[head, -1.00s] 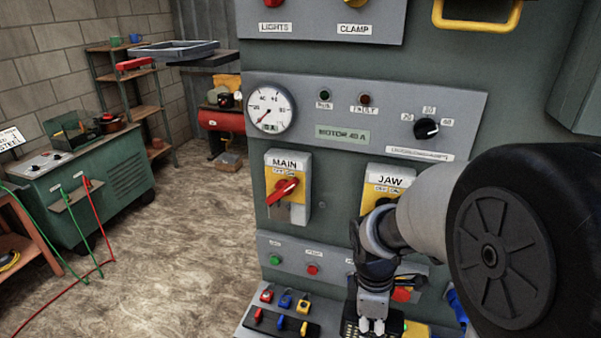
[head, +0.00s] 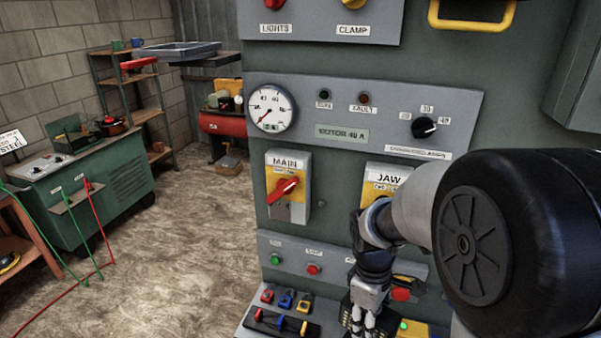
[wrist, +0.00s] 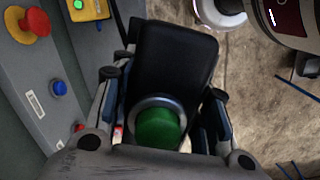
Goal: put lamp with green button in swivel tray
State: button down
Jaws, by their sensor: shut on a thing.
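The lamp with the green button shows in the wrist view as a black block (wrist: 175,62) with a round green button (wrist: 157,126) in a grey ring. My gripper (wrist: 165,118) is shut on it, with a finger at each side. In the head view my gripper (head: 361,325) is low by the crusher panel, at the bottom edge of the picture, and its grip there is partly cut off. A shallow grey tray (head: 178,50), seemingly the swivel tray, is at the upper left, far from my gripper. Its inside is hardly visible.
The control panel (head: 345,110) stands close, with a red MAIN switch (head: 285,187). A yellow box (wrist: 88,8) and red mushroom button (wrist: 36,22) are near my gripper. A green cabinet (head: 95,185) stands left. The floor (head: 175,240) between is clear.

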jog(key=shift+w+f+m+b, duration=0.3)
jog(key=shift+w+m, duration=0.6)
jog(key=shift+m, duration=0.3)
jog(key=f+m, duration=0.2)
jog(key=f+m+b, duration=0.1)
jog(key=f+m, duration=0.1)
jog(key=m, duration=0.1)
jog(key=f+m+y, duration=0.1)
jog(key=f+m, duration=0.1)
jog(key=m, duration=0.1)
jog(key=shift+w+a+f+g+b, duration=0.15)
jog(key=shift+a+f+g+b, duration=0.15)
jog(key=shift+f+g+b, duration=0.1)
jog(key=shift+a, duration=0.1)
